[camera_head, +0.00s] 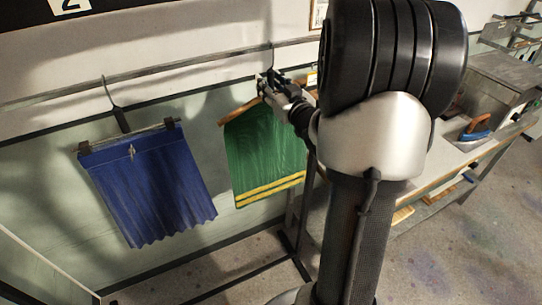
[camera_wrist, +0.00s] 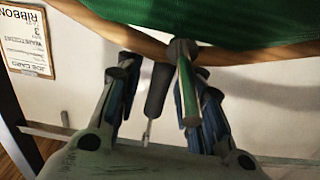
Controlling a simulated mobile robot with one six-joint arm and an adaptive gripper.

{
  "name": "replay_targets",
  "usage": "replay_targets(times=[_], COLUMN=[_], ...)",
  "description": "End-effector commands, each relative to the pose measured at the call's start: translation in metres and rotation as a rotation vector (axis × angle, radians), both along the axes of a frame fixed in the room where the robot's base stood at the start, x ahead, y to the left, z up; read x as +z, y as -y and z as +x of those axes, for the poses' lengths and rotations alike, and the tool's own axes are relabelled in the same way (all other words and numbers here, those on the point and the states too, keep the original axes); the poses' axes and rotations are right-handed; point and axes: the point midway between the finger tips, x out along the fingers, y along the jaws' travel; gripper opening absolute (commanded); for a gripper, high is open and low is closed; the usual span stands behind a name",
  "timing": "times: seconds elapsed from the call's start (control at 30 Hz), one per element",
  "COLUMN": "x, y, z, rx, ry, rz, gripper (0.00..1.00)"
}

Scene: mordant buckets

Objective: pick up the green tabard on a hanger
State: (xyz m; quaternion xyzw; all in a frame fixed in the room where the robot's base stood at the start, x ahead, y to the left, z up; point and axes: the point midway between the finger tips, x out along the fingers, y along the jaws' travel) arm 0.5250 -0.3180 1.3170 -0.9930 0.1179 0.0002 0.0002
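The green tabard (camera_head: 265,155) with yellow stripes near its hem hangs from a wooden hanger (camera_head: 238,108) on the rail. Its cloth (camera_wrist: 215,22) and the curved wooden bar (camera_wrist: 105,28) show at the top of the wrist view. My gripper (camera_head: 268,84) is at the top of this hanger, just below the rail. In the wrist view my gripper's fingers (camera_wrist: 153,75) are apart, on either side of the hanger's dark neck sleeve (camera_wrist: 157,90). A gap shows beside the sleeve on the left; contact on the right is unclear. My arm hides part of the scene.
A blue pleated cloth (camera_head: 150,185) hangs on a clip hanger to the left, on the same rail (camera_head: 60,91). A framed card (camera_wrist: 27,40) is on the wall.

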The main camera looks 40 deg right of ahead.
Motion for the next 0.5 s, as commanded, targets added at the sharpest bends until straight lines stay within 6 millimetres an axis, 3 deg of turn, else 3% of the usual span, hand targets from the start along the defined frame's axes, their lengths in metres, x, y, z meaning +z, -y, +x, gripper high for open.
replay_targets(times=[0.5], x=[0.0002], y=[-0.0002], z=[-0.0003], rx=[0.0], ry=[0.0], rz=[0.0], gripper=[0.0])
